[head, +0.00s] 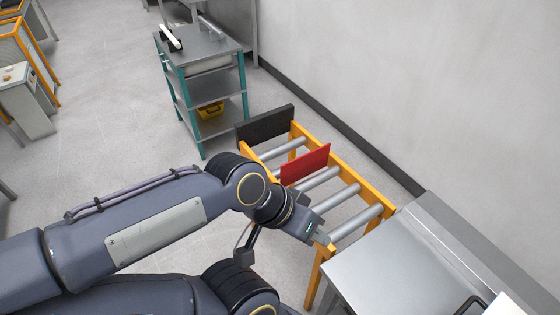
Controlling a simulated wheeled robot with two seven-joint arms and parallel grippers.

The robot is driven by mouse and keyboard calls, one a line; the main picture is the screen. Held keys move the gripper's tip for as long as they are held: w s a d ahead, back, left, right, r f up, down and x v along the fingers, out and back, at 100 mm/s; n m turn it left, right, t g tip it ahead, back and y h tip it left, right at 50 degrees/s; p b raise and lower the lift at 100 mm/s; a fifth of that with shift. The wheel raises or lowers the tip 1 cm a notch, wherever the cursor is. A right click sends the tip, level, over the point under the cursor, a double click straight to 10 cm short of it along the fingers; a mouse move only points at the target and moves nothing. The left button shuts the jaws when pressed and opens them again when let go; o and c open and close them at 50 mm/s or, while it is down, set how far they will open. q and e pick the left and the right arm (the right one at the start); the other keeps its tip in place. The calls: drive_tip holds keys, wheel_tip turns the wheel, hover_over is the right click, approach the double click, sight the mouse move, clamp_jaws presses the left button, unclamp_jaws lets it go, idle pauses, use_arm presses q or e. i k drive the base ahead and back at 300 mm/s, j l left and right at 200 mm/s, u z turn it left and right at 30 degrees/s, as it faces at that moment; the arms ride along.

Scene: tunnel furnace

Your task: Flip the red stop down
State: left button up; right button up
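The red stop (305,164) is a flat red plate. It stands upright across the rollers of a short orange-framed roller conveyor (372,188). My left gripper (326,243) is low at the near side of the conveyor, by the near end of its orange frame. It is below and to the right of the red stop in the picture and apart from it. Its fingers are small and seen from behind, so I cannot tell whether they are open or shut. I see nothing held. My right gripper is not in view.
A steel table (385,270) adjoins the near end of the conveyor. A dark plate (265,124) stands at its far end. A teal-framed shelf cart (203,85) with a yellow bin (210,110) stands beyond. A wall runs along the right. Floor left of the conveyor is clear.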

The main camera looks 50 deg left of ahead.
sight(293, 170)
drive_tip(key=u, duration=1.5)
drive_tip(key=i+j+u, duration=0.2)
drive_tip(key=i+j, duration=0.2)
drive_tip(key=j, duration=0.2)
drive_tip(key=i+j+u, duration=0.2)
drive_tip(key=i+j, duration=0.2)
drive_tip(key=j, duration=0.15)
